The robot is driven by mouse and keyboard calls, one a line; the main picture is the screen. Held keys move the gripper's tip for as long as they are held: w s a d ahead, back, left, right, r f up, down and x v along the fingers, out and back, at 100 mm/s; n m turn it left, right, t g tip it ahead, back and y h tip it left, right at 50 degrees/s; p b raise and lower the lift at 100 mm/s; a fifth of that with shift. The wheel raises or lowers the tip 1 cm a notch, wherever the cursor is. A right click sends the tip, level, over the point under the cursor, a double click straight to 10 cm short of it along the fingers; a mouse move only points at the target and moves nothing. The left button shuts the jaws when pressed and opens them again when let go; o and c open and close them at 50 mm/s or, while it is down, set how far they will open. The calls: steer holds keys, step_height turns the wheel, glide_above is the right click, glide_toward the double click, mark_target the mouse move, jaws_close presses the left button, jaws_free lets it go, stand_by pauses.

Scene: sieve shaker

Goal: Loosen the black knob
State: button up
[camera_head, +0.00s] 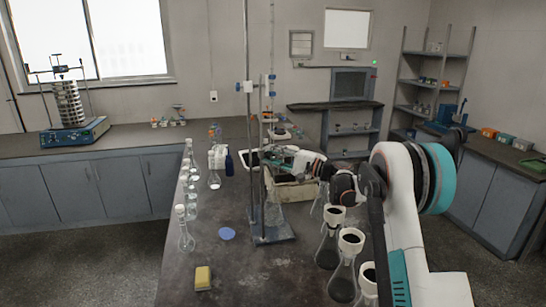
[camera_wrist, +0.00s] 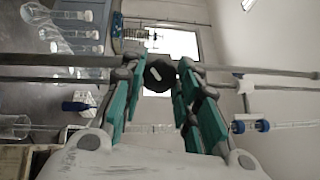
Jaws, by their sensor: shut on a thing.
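The black knob (camera_wrist: 160,73) is a dark rounded piece with a small white mark. In the wrist view it sits between the tips of the teal fingers of my gripper (camera_wrist: 160,80), which is shut on it. In the head view my gripper (camera_head: 268,157) reaches left to the metal retort stand (camera_head: 272,237), at its upright rods above the bench. The knob cannot be made out there, as the gripper and rods cover that spot.
Flasks with black-topped funnels (camera_head: 350,240) stand close below my arm. Glass flasks (camera_head: 186,232) line the bench's left edge. A yellow sponge (camera_head: 203,278) and a blue disc (camera_head: 227,234) lie in front. A sieve shaker (camera_head: 75,133) stands on the far left counter.

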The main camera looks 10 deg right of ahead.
steer(key=shift+f, duration=0.2)
steer(key=o, duration=1.1)
steer(key=shift+r, duration=0.1)
steer(key=v, duration=1.2)
